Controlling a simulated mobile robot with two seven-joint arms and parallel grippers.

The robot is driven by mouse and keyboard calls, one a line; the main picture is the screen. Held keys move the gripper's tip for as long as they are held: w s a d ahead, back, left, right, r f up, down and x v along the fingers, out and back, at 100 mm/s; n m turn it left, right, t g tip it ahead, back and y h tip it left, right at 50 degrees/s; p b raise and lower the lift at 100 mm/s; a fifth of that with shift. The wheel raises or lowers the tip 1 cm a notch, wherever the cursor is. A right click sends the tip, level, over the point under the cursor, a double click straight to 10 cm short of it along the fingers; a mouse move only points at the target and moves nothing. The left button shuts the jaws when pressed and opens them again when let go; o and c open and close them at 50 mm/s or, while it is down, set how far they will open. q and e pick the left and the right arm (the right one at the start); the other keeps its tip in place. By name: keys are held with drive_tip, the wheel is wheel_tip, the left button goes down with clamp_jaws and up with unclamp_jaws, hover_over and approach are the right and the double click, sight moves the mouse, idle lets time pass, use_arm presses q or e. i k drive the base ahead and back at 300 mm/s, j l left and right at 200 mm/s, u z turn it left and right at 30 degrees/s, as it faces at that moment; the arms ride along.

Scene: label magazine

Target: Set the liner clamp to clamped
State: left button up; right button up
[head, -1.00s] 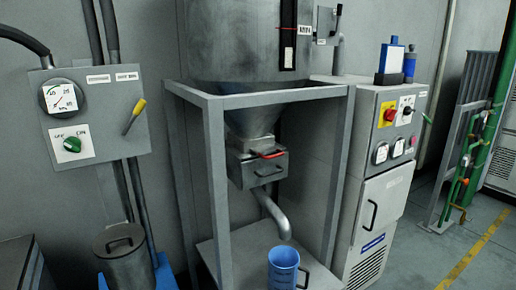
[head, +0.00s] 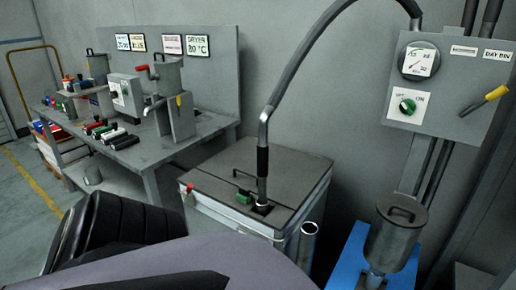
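A grey lidded bin (head: 256,182) stands in the middle of the head view, with a dark suction pipe (head: 264,160) going down into its lid. A small green part (head: 244,196) sits on the lid beside the pipe. A small red part (head: 189,188) is at the bin's left front corner. I cannot tell which of these, if either, is the liner clamp, nor its setting. Neither of my grippers shows. A pale arm surface of mine covers the bottom of the view and hides the bin's lower front.
A wall panel (head: 437,110) with a dial, green knob and yellow lever hangs at right. Below it a metal canister (head: 395,240) stands on a blue base. A grey workbench (head: 190,140) with several tools is at left. Open floor (head: 22,200) lies far left.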

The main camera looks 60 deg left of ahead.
sight(189, 186)
drive_tip(key=u, duration=2.65)
drive_tip(key=i+j+u, duration=0.3)
drive_tip(key=i, duration=0.15)
drive_tip(key=i+u, duration=0.35)
drive_tip(key=i, duration=0.15)
